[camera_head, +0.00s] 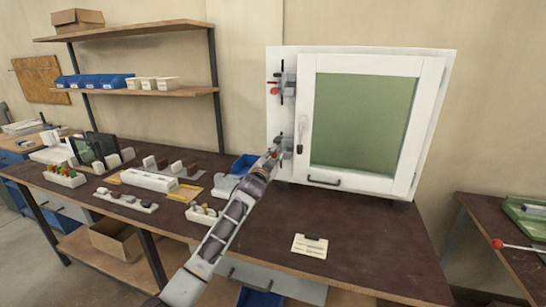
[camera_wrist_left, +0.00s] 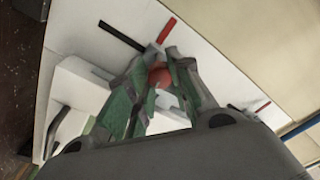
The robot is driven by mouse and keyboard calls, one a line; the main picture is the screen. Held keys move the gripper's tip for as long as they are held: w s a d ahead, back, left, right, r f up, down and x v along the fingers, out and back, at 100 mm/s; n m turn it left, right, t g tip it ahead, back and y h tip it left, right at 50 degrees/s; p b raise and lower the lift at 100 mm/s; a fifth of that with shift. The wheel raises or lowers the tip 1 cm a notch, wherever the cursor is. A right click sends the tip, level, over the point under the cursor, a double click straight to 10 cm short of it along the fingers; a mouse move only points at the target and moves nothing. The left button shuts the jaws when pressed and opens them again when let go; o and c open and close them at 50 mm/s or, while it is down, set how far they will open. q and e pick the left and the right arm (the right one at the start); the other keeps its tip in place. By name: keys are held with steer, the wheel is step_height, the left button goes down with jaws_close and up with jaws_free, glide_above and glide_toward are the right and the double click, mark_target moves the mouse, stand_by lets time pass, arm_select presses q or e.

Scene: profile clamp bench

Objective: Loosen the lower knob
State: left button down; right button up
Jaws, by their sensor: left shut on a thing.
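A white cabinet (camera_head: 290,57) with a green-paned door (camera_head: 365,120) stands on the bench. Two clamps sit one above the other on its left front edge. The upper clamp has a red knob (camera_head: 274,91) and dark bars. My left gripper (camera_head: 275,152) reaches up to the lower clamp and mostly covers it in the head view. In the left wrist view, the red ball of the lower knob (camera_wrist_left: 160,77) sits between the fingertips of my left gripper (camera_wrist_left: 162,68), which is shut on it. A red bar (camera_wrist_left: 166,30) and a black bar (camera_wrist_left: 121,37) show just beyond. My right gripper is not in view.
The dark bench (camera_head: 365,245) is clear in front of the cabinet except for a small card (camera_head: 310,246). Trays and small parts crowd the bench to the left, with a blue bin (camera_head: 245,163) near my arm. A side table (camera_head: 490,215) stands at right.

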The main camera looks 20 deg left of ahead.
arm_select(q)
steer(key=shift+r+n, duration=0.15)
steer(key=shift+n, duration=0.65)
steer(key=c, duration=1.6)
jaws_free()
steer(key=shift+c, duration=0.2)
steer(key=o, duration=0.4)
steer(key=shift+s, duration=0.2)
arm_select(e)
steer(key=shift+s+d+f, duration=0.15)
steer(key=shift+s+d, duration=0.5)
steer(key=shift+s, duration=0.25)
arm_select(q)
steer(key=shift+s, duration=0.75)
steer(key=s, duration=1)
steer(key=shift+f, duration=0.3)
